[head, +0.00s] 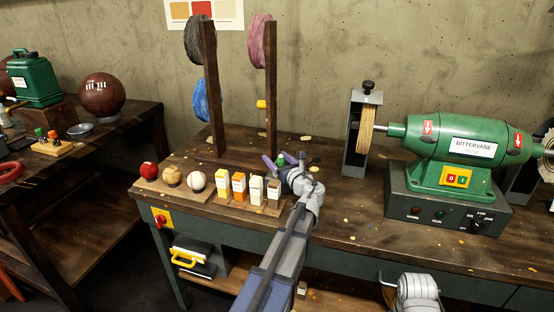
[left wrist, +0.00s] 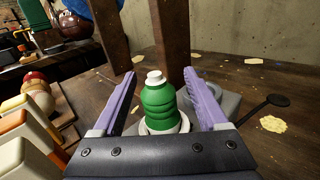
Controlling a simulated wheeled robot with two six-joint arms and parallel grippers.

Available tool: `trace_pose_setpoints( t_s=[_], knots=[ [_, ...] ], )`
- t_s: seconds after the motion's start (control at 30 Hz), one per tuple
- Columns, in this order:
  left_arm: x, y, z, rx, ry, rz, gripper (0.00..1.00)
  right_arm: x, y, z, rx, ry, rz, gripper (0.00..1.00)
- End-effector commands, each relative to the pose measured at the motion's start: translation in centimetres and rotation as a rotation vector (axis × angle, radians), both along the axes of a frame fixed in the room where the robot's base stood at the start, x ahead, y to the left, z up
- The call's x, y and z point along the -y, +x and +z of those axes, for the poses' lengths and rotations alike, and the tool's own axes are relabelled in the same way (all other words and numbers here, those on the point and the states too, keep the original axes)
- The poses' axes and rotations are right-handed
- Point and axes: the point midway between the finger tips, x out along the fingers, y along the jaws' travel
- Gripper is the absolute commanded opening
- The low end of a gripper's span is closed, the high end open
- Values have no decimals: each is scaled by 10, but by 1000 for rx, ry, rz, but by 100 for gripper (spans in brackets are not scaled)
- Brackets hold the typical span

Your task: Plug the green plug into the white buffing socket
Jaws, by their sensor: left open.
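The green plug (left wrist: 158,104) is a ribbed green body with a white tip, standing upright on the workbench. A white ring shows around its foot; I cannot tell whether it belongs to the plug or to what it stands in. Its green top also shows in the head view (head: 281,160). My left gripper (left wrist: 148,92) is open, with one purple finger on each side of the plug and gaps between; in the head view it (head: 284,161) is at the bench's left part. I cannot make out a white buffing socket for certain. My right gripper's fingers are out of view.
Several small boxes (head: 239,187) and balls (head: 196,181) stand along the bench's front left edge. Wooden posts (head: 270,90) with coloured wheels rise behind my left gripper. A green buffing machine (head: 462,150) stands at the right. The bench middle is mostly clear.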

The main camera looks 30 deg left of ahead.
Motion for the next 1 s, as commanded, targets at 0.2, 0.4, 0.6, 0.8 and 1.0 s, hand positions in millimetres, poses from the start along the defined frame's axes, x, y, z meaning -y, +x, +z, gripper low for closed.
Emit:
trace_pose_setpoints(
  t_s=[0.2,0.4,0.6,0.8,1.0],
  knots=[
    [4,-3,0,0,0,-1,76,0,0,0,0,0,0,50],
    [31,-20,0,0,0,-3,76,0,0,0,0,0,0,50],
    [56,-35,0,0,0,-3,76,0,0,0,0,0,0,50],
    [66,-41,0,0,0,-1,76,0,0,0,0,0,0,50],
    [67,-41,0,0,0,0,76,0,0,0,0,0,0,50]
  ],
)
